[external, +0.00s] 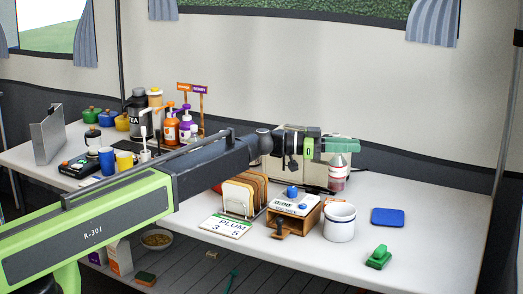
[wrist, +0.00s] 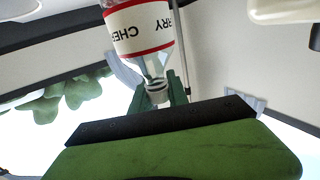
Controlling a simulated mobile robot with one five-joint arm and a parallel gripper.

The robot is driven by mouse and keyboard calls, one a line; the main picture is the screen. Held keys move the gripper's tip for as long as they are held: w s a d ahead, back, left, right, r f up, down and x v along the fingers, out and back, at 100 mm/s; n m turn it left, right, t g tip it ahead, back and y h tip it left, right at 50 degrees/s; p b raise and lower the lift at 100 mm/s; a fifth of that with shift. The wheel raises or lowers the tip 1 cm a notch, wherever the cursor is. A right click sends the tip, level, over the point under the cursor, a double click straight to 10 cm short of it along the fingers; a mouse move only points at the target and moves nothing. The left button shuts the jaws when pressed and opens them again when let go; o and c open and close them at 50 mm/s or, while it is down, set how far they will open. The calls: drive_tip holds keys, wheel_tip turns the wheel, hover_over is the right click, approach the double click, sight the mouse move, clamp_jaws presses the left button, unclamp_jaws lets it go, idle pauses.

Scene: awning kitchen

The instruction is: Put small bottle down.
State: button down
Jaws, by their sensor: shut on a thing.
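The small bottle (external: 338,177) is clear with a white label banded in red and a reddish part at the bottom. In the external view it hangs upright under my gripper (external: 340,146), above the right part of the white table (external: 430,205). I cannot tell whether its base touches the table. In the wrist view the bottle (wrist: 139,32) shows upside down, with "CHERRY" partly readable on its label. My green jaws (wrist: 160,90) are shut on its narrow neck.
A scale (external: 293,204) on a wooden box is left of the mug. The table's right side is clear.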

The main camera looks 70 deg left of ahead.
sight(343, 159)
wheel_tip(343, 159, down, 4)
drive_tip(key=b, duration=0.4)
drive_tip(key=shift+f, duration=0.15)
drive_tip(key=shift+d+r, duration=0.1)
drive_tip(key=shift+r, duration=0.1)
drive_tip(key=shift+f, duration=0.15)
drive_tip(key=c, duration=1.3)
unclamp_jaws()
drive_tip(key=v, duration=0.5)
drive_tip(key=shift+s, duration=0.2)
wheel_tip(343, 159, up, 8)
drive_tip(key=p, duration=0.7)
drive_tip(key=shift+w+f, duration=0.15)
drive_tip(key=shift+f, duration=0.15)
